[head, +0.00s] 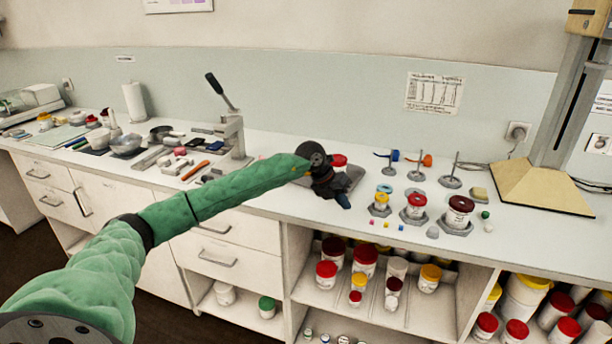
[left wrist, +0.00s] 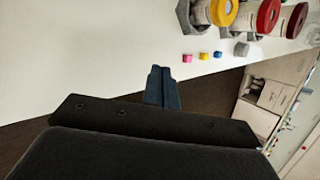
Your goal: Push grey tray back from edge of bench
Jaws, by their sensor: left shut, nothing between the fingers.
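The grey tray (head: 354,174) lies on the white bench near its front edge in the head view, largely hidden behind my left wrist and gripper. A red-lidded jar (head: 338,160) shows at the tray, just behind my gripper. My left gripper (head: 344,202) is shut and empty, its dark blue fingers pointing down at the front side of the tray. I cannot tell whether they touch it. In the left wrist view the shut fingers (left wrist: 162,88) show over the bench edge and dark floor, and the tray is not seen there. My right gripper is not in view.
Jars on grey hexagonal bases (head: 456,218), small coloured cubes (head: 386,224) and rod stands (head: 417,167) stand right of the tray. A lever press (head: 236,134) stands to the left. Open shelves with jars (head: 365,258) lie below the bench front.

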